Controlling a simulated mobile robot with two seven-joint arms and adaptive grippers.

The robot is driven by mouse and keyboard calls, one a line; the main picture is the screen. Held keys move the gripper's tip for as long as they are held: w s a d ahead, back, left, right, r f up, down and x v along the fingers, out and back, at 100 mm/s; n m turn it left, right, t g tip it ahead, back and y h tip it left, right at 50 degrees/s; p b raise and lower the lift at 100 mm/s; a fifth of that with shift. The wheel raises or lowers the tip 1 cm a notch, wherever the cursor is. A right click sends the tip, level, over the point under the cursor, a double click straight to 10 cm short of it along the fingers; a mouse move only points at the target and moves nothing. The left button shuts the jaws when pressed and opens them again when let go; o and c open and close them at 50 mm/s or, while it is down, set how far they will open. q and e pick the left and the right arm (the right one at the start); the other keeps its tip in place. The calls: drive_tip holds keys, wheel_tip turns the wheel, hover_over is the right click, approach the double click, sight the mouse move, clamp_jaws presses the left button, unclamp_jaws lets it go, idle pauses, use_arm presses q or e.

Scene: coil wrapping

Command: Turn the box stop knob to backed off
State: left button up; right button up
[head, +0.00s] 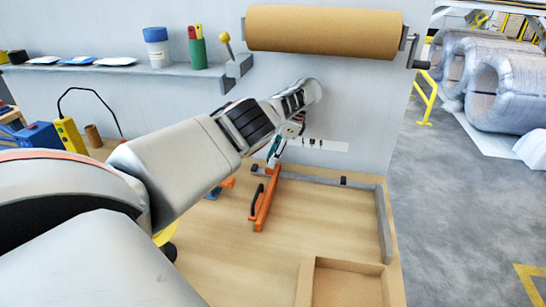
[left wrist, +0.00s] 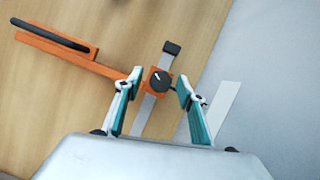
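The box stop is an orange bar with a black handle (head: 263,203), mounted on a grey rail along the back of the wooden table. Its round black knob (left wrist: 160,80) with a white pointer mark shows in the left wrist view. The mark is tilted, its upper end to the right. My left gripper (left wrist: 159,76) is open, with one teal-padded finger on each side of the knob. Small gaps show between pads and knob. In the head view the left gripper (head: 277,151) is over the bar's far end and hides the knob. My right gripper is in neither view.
A brown paper roll (head: 324,31) hangs on the wall above. A shelf (head: 130,70) with cups and a yellow-balled lever (head: 226,42) is at the back left. A yellow box (head: 70,135) stands left. An open wooden tray (head: 345,285) is in front; the right tabletop is clear.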

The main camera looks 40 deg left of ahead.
use_arm(q)
drive_tip(key=shift+a+m, duration=0.1)
drive_tip(key=shift+m, duration=0.4)
